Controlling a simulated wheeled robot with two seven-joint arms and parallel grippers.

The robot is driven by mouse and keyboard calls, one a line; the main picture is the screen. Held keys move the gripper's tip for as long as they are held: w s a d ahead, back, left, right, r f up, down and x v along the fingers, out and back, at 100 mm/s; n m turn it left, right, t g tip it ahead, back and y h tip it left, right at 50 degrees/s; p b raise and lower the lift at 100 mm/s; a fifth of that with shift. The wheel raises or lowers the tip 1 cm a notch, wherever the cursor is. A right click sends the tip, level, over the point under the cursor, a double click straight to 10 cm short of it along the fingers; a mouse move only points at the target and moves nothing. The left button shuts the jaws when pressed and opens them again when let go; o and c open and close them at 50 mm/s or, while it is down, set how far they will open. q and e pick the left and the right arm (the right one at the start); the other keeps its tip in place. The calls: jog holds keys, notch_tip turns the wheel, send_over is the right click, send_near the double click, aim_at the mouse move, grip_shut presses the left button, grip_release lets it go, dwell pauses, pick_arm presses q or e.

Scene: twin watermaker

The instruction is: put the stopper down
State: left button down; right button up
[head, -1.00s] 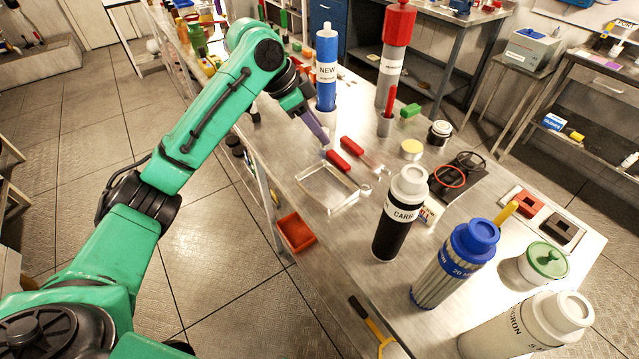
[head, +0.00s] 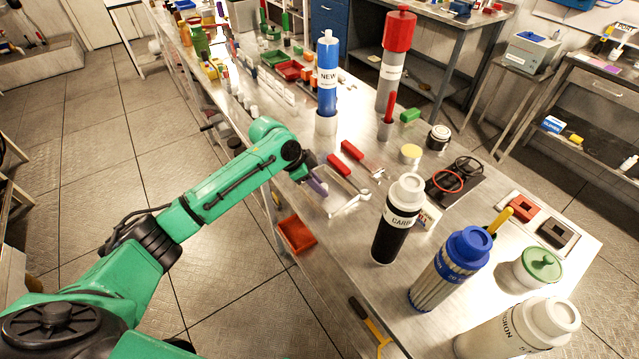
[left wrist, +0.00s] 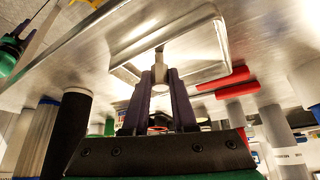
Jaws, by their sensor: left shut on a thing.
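I cannot tell whether the stopper touches the tray floor. In the head view the gripper hides the stopper. My right gripper is not in view.
Red-handled tools (head: 340,165) lie beside the tray. A blue cylinder (head: 327,88) stands behind it, and a black bottle (head: 391,235) to its right. A red bin (head: 297,234) is below the bench edge. Several more bottles crowd the front right.

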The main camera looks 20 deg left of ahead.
pick_arm(q)
jog(key=c, duration=0.7)
grip_release()
jog(key=b+v, duration=0.1)
jog(key=v, duration=1.1)
jog(key=shift+b, duration=0.3)
